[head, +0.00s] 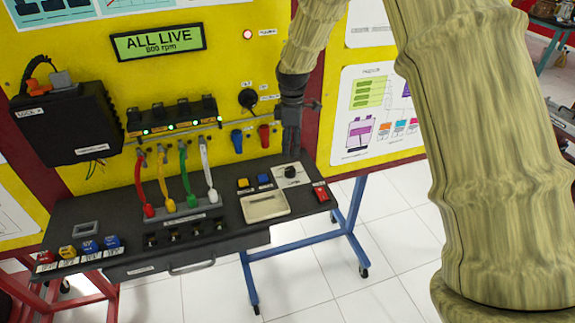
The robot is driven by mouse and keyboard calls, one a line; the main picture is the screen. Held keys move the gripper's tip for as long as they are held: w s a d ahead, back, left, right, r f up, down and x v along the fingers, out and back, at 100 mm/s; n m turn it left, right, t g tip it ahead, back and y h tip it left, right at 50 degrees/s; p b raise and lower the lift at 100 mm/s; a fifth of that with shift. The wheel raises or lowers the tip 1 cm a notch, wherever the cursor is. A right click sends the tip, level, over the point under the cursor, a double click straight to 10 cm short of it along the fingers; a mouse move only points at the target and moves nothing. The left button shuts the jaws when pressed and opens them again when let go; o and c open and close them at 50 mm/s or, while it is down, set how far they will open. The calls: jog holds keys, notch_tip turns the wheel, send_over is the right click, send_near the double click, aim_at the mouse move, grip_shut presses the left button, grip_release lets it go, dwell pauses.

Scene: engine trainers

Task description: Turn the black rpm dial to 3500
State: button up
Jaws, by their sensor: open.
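My gripper (291,150) points down over the right part of the dark bench. It is open, and its tips are just above a black dial (290,172) on a white square plate. I cannot tell from this view whether the fingers touch the dial. A second black round knob (248,99) is on the yellow panel, left of my wrist. The labels beside both are too small to read. The green display (158,42) on the panel reads "ALL LIVE" and "800 rpm".
A cream tray (264,207), a blue block (264,180) and a yellow block (243,183) are left of the dial plate. Coloured leads (184,175) rise further left. White floor is clear right of the bench.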

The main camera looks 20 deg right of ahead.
aim_at(290, 170)
jog(key=f, duration=0.2)
jog(key=f+p, duration=0.1)
jog(key=f, duration=0.1)
jog(key=f+p, duration=0.1)
jog(key=f, duration=0.2)
jog(key=shift+s+a, duration=0.25)
jog(key=shift+s, duration=0.05)
jog(key=shift+s+f+p, duration=0.15)
jog(key=shift+f+p, duration=0.3)
jog(key=shift+f, duration=1)
jog(key=c, duration=1.1)
